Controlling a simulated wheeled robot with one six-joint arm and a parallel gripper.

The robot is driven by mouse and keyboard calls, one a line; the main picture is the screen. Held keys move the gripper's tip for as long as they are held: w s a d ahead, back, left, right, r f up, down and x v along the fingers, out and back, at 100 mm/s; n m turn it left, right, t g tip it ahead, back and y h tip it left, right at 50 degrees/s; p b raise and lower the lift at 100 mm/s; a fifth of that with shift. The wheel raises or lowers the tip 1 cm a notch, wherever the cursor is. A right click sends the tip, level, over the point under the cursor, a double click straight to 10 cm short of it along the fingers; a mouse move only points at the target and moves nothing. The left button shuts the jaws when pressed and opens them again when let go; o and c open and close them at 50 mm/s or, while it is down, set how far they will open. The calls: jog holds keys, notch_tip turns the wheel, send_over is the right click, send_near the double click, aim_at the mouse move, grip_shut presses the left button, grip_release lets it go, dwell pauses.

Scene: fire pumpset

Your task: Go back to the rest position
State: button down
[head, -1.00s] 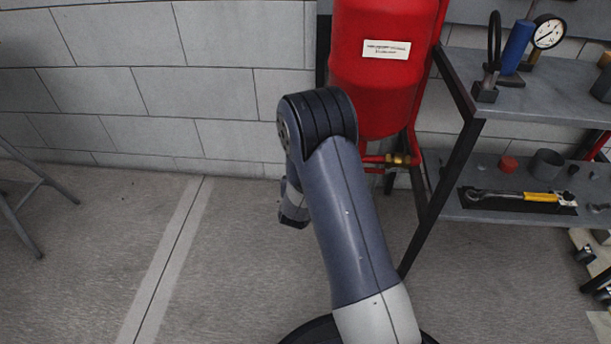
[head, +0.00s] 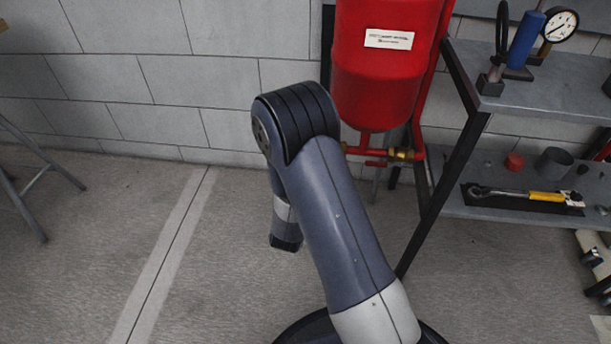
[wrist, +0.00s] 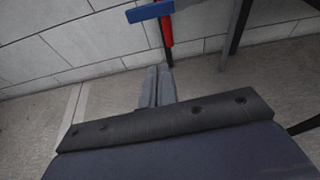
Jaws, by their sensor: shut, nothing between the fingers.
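My gripper (wrist: 157,72) shows in the wrist view as two grey fingers close together, shut and empty, with bare floor and the wall's foot beyond them. In the head view my arm rises from the bottom centre, bends at a dark elbow, and its far part hangs down on the left of the upper link. The gripper's fingers cannot be made out there.
A red tank (head: 378,85) with a brass-fitted pipe (head: 400,154) stands behind my arm. A metal shelf (head: 545,102) at right holds a gauge (head: 560,25), a blue cylinder (head: 525,38) and a yellow-handled wrench (head: 545,197). Stool legs (head: 38,180) stand at left.

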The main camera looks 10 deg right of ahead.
jog(key=shift+v, duration=0.85)
jog(key=shift+f, duration=0.1)
jog(key=b+x, duration=0.3)
jog(key=x, duration=0.7)
jog(key=shift+w+a+r+p, duration=0.1)
jog(key=shift+w+r+p, duration=0.05)
jog(key=shift+r+p, duration=1.7)
jog(key=shift+r+b, duration=0.3)
